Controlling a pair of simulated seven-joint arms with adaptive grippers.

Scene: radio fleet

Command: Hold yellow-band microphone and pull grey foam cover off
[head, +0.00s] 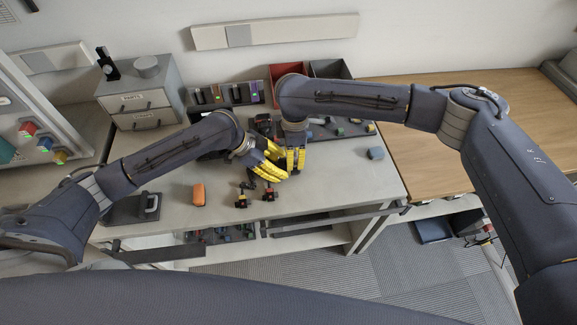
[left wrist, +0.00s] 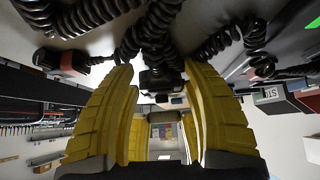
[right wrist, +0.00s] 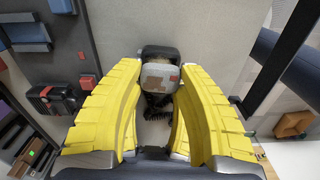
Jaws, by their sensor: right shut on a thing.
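My right gripper (head: 293,168) points down over the middle of the bench. In the right wrist view its yellow fingers (right wrist: 159,70) are shut on a small dark microphone with a pale grey and reddish patched face (right wrist: 160,78). A dark coiled cord (right wrist: 156,108) shows below it. My left gripper (head: 282,172) comes from the left, close to the right one. Its fingers (left wrist: 159,68) stand apart, open, with the dark microphone body (left wrist: 160,80) between or just beyond their tips. Contact there is unclear.
Two small dark microphones (head: 241,195) (head: 268,191) and an orange block (head: 199,194) lie at the bench front. A blue-grey block (head: 376,153) lies right. Drawers (head: 141,100), a red bin (head: 300,76) and radios (head: 225,95) stand behind. The front right bench is clear.

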